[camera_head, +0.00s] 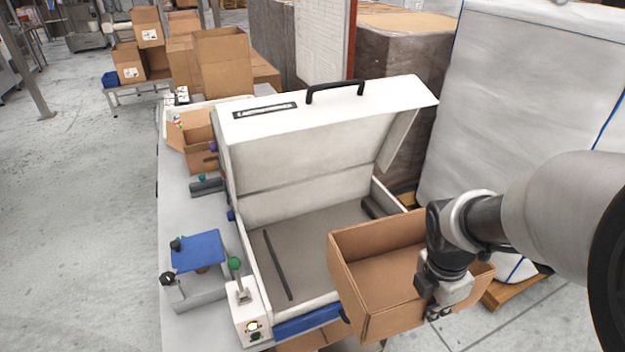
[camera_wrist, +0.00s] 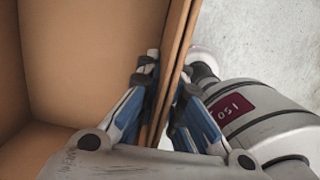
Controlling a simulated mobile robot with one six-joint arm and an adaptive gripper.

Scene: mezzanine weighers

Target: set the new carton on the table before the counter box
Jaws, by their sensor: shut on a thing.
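My gripper (camera_head: 432,297) is shut on a side wall of an open, empty brown carton (camera_head: 386,322). The wrist view shows my gripper (camera_wrist: 165,95) with its blue-sided fingers on both faces of the carton wall (camera_wrist: 90,60). The carton hangs at the front right of a large white box (camera_head: 300,140) with a raised lid and black handle, overlapping its front corner in the head view. The pale table (camera_head: 178,215) shows along the white box's left side. I cannot tell for sure which box is the counter box.
A small white box with a green knob (camera_head: 247,312) and a blue-topped fixture (camera_head: 198,250) stand on the table's near left. An opened carton (camera_head: 200,157) lies farther back. Wrapped pallets (camera_head: 540,95) crowd the right. Floor is clear at left.

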